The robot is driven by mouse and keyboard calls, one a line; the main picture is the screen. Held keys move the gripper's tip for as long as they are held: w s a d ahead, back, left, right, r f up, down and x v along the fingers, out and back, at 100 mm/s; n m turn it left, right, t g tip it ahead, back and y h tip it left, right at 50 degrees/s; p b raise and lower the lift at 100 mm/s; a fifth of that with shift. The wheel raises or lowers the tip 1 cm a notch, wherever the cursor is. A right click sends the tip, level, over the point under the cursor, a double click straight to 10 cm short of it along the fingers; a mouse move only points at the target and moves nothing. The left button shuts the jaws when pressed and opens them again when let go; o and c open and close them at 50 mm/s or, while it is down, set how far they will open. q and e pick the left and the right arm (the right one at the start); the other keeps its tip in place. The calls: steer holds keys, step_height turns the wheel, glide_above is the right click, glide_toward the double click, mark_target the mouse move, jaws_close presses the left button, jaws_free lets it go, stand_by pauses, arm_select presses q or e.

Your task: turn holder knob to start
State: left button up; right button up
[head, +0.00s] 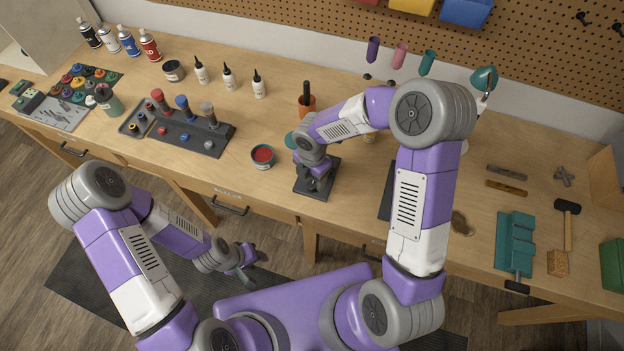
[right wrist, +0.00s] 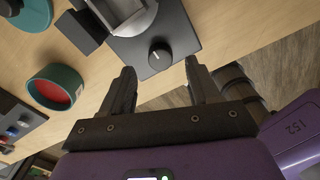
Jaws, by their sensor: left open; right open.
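The holder has a dark square base (head: 318,188) near the front edge of the bench in the head view, partly covered by my right arm. In the right wrist view its base plate (right wrist: 185,38) carries a round black knob (right wrist: 160,56) with a white pointer mark. My right gripper (right wrist: 161,68) is open, with its two fingers apart on either side of the knob's line. No contact with the knob shows. In the head view my right gripper (head: 314,180) is over the holder. My left gripper (head: 250,268) is open and empty, below and in front of the bench edge.
A red-filled paint tin (head: 262,157) stands left of the holder and also shows in the right wrist view (right wrist: 54,90). A dark rack (head: 190,138) with coloured knobs is further left. A teal vise (head: 515,243) and a hammer (head: 567,225) lie at the right.

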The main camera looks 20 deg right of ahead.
mark_target(312, 184)
step_height(312, 184, up, 4)
steer(key=shift+r, duration=0.1)
stand_by(0.6)
